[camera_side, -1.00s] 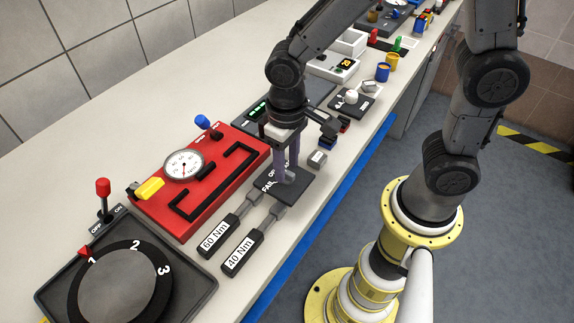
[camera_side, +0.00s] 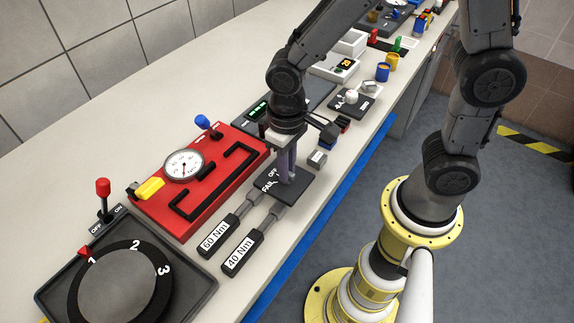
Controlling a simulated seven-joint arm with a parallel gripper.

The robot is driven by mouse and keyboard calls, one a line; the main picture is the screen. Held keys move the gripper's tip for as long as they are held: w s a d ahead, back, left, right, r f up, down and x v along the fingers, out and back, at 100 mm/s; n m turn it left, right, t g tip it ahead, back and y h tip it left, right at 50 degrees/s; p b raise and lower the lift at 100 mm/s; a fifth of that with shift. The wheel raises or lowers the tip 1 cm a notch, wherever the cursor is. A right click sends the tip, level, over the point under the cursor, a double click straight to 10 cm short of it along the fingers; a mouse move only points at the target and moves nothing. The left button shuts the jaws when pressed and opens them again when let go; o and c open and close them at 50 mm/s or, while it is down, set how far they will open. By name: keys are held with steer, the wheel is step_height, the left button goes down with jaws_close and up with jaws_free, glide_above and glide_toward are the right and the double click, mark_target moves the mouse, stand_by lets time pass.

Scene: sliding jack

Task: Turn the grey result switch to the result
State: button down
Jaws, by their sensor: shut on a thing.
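My gripper (camera_side: 286,176) points down over a dark square plate (camera_side: 295,192) on the bench. The plate carries white lettering, of which "OFF" and "FAIL" can be read in part. The grey result switch on the plate is mostly hidden between my fingers. The fingers are shut on it. Which way the switch points cannot be made out.
Two torque tools marked 60 Nm (camera_side: 218,237) and 40 Nm (camera_side: 243,252) lie just in front of the plate. A red box with a dial gauge (camera_side: 184,165) stands to the left. A small grey block (camera_side: 317,159) and a dark display unit (camera_side: 258,109) are close by.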

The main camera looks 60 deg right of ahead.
steer(key=shift+n, duration=0.3)
steer(key=n, duration=0.9)
steer(key=shift+r+n, duration=0.1)
steer(key=shift+n, duration=0.2)
stand_by(0.5)
steer(key=c, duration=0.9)
jaws_free()
steer(key=shift+o, duration=0.2)
step_height(320, 180, up, 14)
